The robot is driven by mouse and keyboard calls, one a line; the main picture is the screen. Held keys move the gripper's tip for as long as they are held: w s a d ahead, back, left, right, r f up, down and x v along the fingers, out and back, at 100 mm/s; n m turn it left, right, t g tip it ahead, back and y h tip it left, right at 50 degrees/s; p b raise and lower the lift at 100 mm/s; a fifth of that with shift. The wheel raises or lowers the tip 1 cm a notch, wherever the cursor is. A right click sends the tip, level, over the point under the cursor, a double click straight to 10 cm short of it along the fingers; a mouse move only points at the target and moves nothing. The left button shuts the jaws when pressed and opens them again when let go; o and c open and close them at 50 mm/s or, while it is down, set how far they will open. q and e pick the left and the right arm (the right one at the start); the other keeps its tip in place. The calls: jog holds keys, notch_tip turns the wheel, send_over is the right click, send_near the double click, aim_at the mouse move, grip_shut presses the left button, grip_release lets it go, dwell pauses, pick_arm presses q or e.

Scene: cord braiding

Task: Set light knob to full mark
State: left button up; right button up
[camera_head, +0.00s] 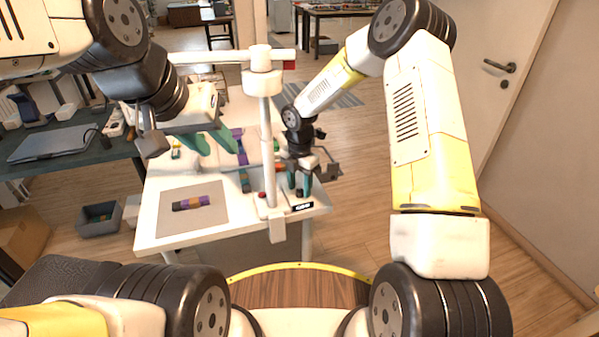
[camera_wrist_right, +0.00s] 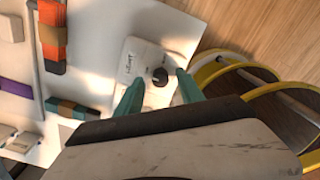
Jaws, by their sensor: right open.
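The light knob (camera_wrist_right: 160,76) is a small dark round knob on a white base plate (camera_wrist_right: 138,62) with lettering that seems to read "LIGHT". A pale pointer line shows on the knob, but I cannot make out a full mark. My right gripper (camera_wrist_right: 160,90) is open, its teal fingers on either side of the knob in the wrist view; I cannot tell whether they touch it. My left gripper (camera_head: 208,142) is open and empty above the table's left part.
The white lamp post (camera_head: 266,130) stands close left of my right gripper. Coloured strips (camera_head: 241,150) lie further back. A grey bin (camera_head: 98,222) stands on the floor at left.

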jog(key=shift+f, duration=0.4)
grip_shut()
